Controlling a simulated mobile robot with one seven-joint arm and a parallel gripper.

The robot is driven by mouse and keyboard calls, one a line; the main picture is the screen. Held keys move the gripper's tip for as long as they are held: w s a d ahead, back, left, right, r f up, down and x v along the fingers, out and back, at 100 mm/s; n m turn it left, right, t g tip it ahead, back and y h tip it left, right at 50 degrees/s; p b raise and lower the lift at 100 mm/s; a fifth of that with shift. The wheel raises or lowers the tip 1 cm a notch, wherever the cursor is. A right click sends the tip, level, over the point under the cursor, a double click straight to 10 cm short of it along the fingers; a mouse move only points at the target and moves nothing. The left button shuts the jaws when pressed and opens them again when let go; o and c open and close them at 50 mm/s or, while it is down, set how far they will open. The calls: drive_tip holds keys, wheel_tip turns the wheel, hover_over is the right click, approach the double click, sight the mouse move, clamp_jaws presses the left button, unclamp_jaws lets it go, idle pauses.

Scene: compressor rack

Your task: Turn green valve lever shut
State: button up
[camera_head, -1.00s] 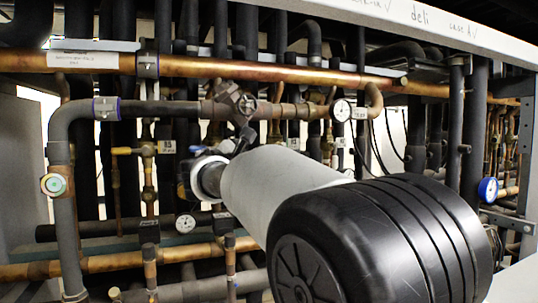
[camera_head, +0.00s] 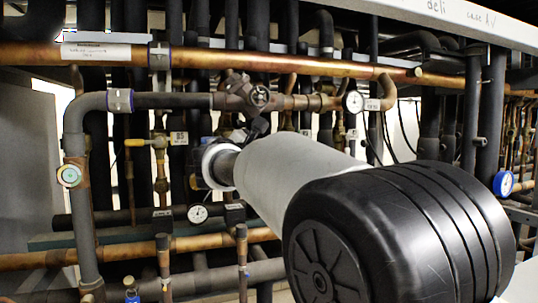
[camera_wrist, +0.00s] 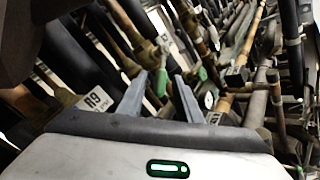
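In the wrist view, a green piece (camera_wrist: 160,82), which looks like a valve lever, shows between the two grey fingers of my gripper (camera_wrist: 160,76). The fingers stand apart, and I cannot tell whether either touches it. A second green piece (camera_wrist: 203,74) shows just right of the right fingertip. A brass valve body (camera_wrist: 149,54) is just beyond the fingers. In the head view, my own arm covers the gripper and the green lever.
A copper pipe (camera_head: 220,61) crosses above my arm. A grey elbowed pipe (camera_head: 75,125) runs down at left. Dial gauges (camera_head: 353,101) (camera_head: 198,213) sit close around. In the wrist view, a white tag (camera_wrist: 96,100) is left of the fingers. Pipes crowd the space.

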drive_tip(key=b+v, duration=0.3)
drive_tip(key=v, duration=1.4)
drive_tip(key=shift+s, duration=0.1)
drive_tip(key=shift+c, duration=0.5)
